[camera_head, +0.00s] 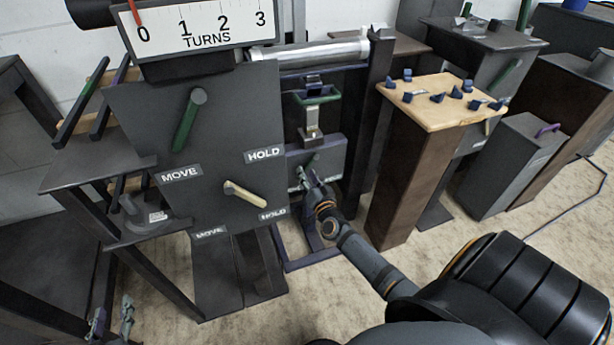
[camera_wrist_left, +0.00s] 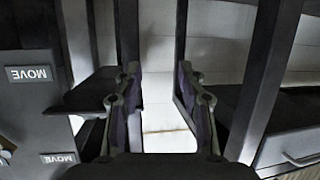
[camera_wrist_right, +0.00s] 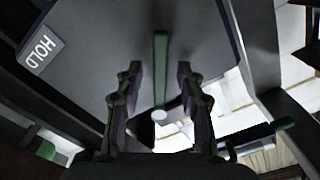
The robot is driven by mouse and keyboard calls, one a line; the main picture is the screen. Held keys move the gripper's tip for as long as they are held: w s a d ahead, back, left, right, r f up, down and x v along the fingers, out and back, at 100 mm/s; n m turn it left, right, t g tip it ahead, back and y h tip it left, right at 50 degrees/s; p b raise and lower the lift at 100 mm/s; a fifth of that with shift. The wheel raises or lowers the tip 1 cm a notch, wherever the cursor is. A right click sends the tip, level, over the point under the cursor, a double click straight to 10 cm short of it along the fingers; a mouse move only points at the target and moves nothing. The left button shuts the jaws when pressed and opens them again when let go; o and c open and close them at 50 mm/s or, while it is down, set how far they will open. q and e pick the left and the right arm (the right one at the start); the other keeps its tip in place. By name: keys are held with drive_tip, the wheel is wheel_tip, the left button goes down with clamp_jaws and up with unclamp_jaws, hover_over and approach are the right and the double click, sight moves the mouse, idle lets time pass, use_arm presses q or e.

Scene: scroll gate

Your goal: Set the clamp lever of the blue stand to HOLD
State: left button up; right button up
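The stand with a blue frame (camera_head: 312,262) is behind and right of the large grey panel. Its low blue-edged panel (camera_head: 332,157) carries a small green lever, partly hidden by my right gripper (camera_head: 314,180) in the head view. In the right wrist view the green lever (camera_wrist_right: 161,65) points away from its round pale end, and a HOLD label (camera_wrist_right: 40,50) is to its left. My right gripper is open, with its fingers on either side of the lever's near end; contact cannot be told. My left gripper (camera_head: 112,322) is open and empty at the lower left.
The large grey panel (camera_head: 225,130) carries a green lever (camera_head: 188,120) and a cream lever (camera_head: 244,194), each between MOVE and HOLD labels. A TURNS scale (camera_head: 205,22) is above. A wood-topped pedestal (camera_head: 408,185) stands right of my right gripper. The carpet in front is clear.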

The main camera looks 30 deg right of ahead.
drive_tip(key=shift+w+d, duration=0.1)
drive_tip(key=shift+w, duration=0.25)
use_arm(q)
drive_tip(key=shift+w+r+t, duration=0.2)
drive_tip(key=shift+r, duration=0.25)
drive_tip(key=shift+w+r+t, duration=0.2)
drive_tip(key=shift+r, duration=0.25)
use_arm(e)
clamp_jaws()
